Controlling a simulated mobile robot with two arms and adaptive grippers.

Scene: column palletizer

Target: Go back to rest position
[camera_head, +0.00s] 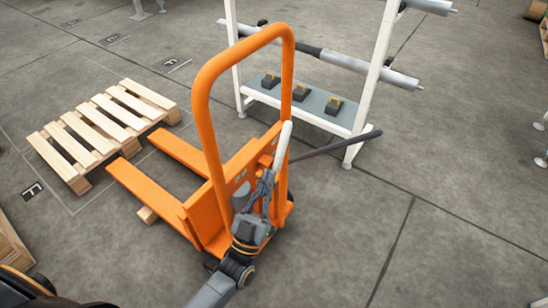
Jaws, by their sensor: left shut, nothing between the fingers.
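My left gripper (266,182) is in front of the orange pallet jack (203,208), in the lower middle of the head view. Its fingers are shut and empty, close to the light-grey grip of the jack's lever (283,146). I cannot tell whether they touch it. My left arm comes up from the bottom edge and hides part of the jack's near side. The jack's tall orange loop handle (203,125) rises above the gripper. My right gripper is not in view.
A wooden pallet (105,128) lies on the floor by the jack's forks. A white rack (235,60) with grey rollers stands behind, its shelf (318,104) holding three small dark devices. Wooden boards (12,250) show at the left edge. The floor at lower right is clear.

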